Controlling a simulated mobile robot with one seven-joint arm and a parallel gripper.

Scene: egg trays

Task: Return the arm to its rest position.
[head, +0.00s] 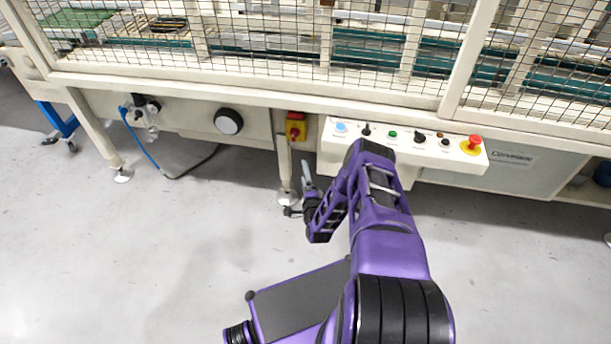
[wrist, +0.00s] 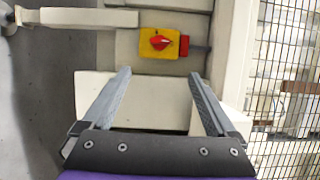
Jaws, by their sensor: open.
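My arm is purple and black and reaches up from the bottom of the head view, bent at its elbow in front of the control panel. My gripper (head: 307,176) is left of the elbow, in front of the machine's lower frame. In the wrist view my gripper (wrist: 160,95) shows two grey fingers spread wide apart, with nothing between them. Beyond the fingers are a cream machine part and a red rotary switch on a yellow plate (wrist: 174,43). No egg tray can be made out in either view.
A cream machine with a wire mesh guard (head: 270,40) spans the back. Its control panel (head: 325,160) has several buttons and a red emergency stop (head: 473,143). The red and yellow switch (head: 296,127) is left of the panel. The grey floor (head: 130,250) is clear at the left.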

